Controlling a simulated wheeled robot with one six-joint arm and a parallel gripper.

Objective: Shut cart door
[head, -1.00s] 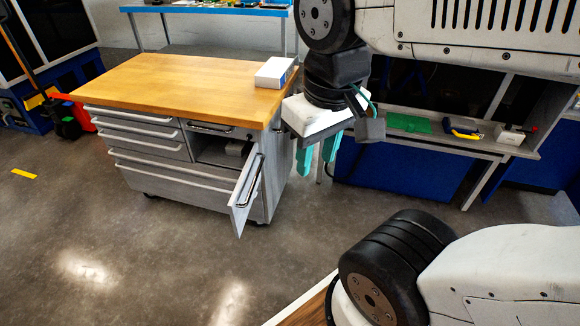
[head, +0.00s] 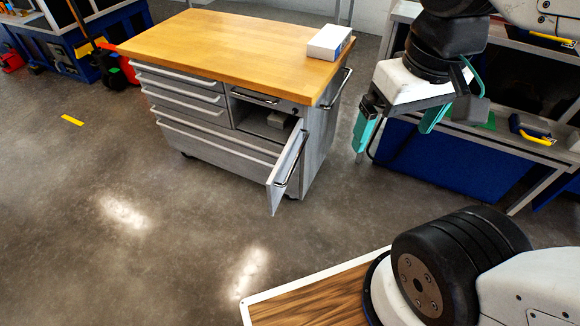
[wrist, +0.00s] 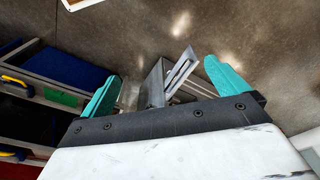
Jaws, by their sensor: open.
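The grey metal cart (head: 235,150) with a wooden top stands left of my gripper in the head view. Its door (head: 287,168) is swung open toward the front, with a bar handle (head: 291,160) on its face. My gripper (head: 397,138) is open and empty, to the right of the cart and apart from the door. In the wrist view the open door (wrist: 180,68) shows between the spread teal fingers (wrist: 162,82), some way beyond them.
A white box (head: 329,42) sits on the cart top's right corner. A workbench with blue panels (head: 455,160) stands behind my gripper. A wood-topped surface with a white rim (head: 310,292) is at the lower front. The floor in front of the cart is clear.

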